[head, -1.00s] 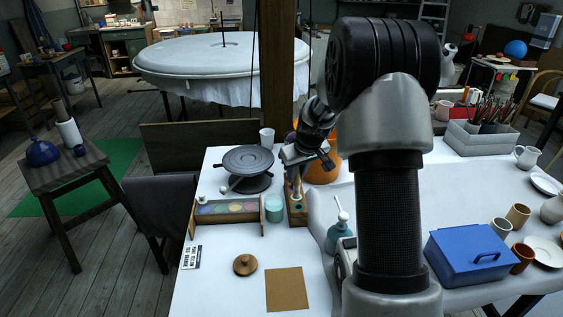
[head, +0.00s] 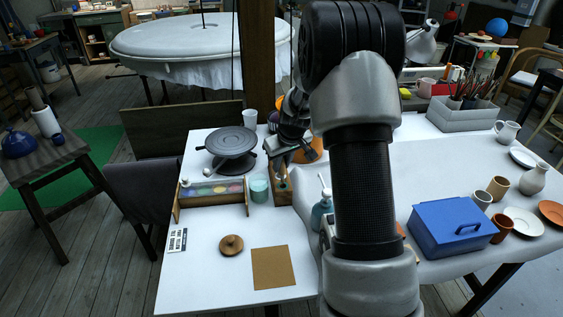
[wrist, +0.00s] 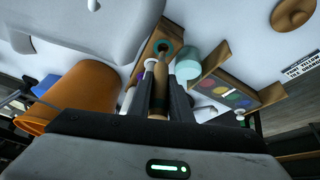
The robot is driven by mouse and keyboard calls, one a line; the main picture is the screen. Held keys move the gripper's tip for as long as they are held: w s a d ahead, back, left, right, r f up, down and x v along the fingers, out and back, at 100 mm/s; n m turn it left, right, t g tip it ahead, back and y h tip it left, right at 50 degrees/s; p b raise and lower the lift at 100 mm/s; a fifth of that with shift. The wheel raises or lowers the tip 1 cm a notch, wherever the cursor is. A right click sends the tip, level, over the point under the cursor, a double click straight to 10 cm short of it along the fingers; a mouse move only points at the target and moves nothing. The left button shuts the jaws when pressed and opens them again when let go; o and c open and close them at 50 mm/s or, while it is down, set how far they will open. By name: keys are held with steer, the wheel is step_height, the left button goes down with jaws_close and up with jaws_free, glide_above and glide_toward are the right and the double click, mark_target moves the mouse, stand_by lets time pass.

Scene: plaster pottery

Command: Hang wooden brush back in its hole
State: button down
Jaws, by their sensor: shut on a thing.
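My gripper (wrist: 161,92) is shut on a wooden brush (wrist: 158,98), whose tan handle shows between the two fingers in the wrist view. The wooden holder block (wrist: 146,52) lies just beyond the fingertips, with a teal-ringed hole (wrist: 164,46) in it. In the head view my gripper (head: 281,160) is above the back part of the block (head: 284,197). Much of the brush is hidden by the gripper. I cannot tell whether its end touches the hole. A white, purple-tipped piece (wrist: 150,65) shows beside the left finger.
A teal cup (head: 259,188) and a paint palette rack (head: 212,190) stand just left of the block. A dark turntable (head: 231,143) is behind them. An orange pot (wrist: 80,92) is close to my gripper. A teal pump bottle (head: 322,210) stands to the right.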

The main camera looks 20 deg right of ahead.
mark_target(283, 173)
steer(key=shift+f, duration=0.15)
steer(key=shift+f+b, duration=1.95)
steer(key=shift+f, duration=0.2)
steer(key=shift+f, duration=0.3)
steer(key=c, duration=1.5)
jaws_free()
steer(key=shift+c, duration=0.2)
